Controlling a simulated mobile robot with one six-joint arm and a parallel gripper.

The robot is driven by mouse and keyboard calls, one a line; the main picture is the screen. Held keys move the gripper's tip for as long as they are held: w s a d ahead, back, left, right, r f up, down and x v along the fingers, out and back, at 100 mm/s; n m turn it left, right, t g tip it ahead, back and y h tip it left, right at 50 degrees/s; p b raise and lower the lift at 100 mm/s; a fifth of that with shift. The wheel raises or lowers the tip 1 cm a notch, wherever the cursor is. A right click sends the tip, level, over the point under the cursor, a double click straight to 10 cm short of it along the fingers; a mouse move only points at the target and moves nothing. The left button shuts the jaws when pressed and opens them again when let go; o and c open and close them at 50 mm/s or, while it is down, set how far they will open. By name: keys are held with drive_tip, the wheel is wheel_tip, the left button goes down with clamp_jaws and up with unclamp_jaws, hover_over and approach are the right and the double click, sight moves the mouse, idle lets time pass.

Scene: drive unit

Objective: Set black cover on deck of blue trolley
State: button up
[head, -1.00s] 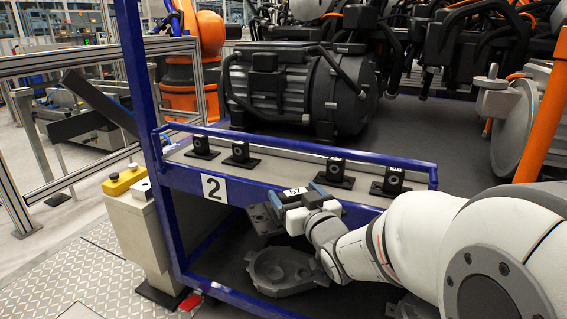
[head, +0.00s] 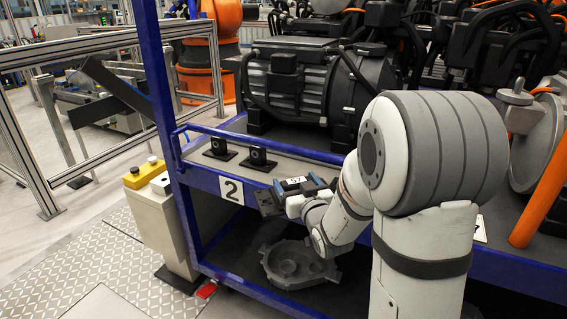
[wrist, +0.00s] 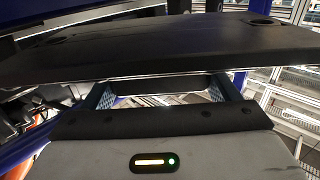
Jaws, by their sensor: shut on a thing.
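My gripper (head: 296,188) is shut on the black cover, a broad flat dark plate with holes near its corners. The cover (wrist: 160,50) fills the top of the wrist view, its near edge between the blue fingers. In the head view a small dark part of the cover (head: 267,203) shows left of the fingers; the rest is hidden. The gripper is in front of the rail of the blue trolley (head: 205,181), right of its "2" label. The trolley has a grey upper ledge and a dark lower deck (head: 345,291).
A grey casting (head: 298,264) lies on the lower deck below my gripper. Two black mounts (head: 257,159) show on the ledge. A dark motor (head: 305,85) stands behind. A post with a yellow box (head: 145,173) is at the left. My arm hides the right side.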

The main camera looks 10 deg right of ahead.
drive_tip(key=w, duration=0.4)
drive_tip(key=w+a, duration=0.1)
drive_tip(key=w, duration=0.1)
drive_tip(key=shift+w, duration=0.3)
drive_tip(key=w, duration=0.3)
drive_tip(key=shift+w+a, duration=0.35)
drive_tip(key=shift+w, duration=0.05)
drive_tip(key=shift+f, duration=0.7)
drive_tip(key=shift+f+b, duration=0.2)
drive_tip(key=shift+b, duration=0.15)
drive_tip(key=o, duration=1.3)
drive_tip(key=shift+s, duration=0.1)
drive_tip(key=shift+r, duration=0.1)
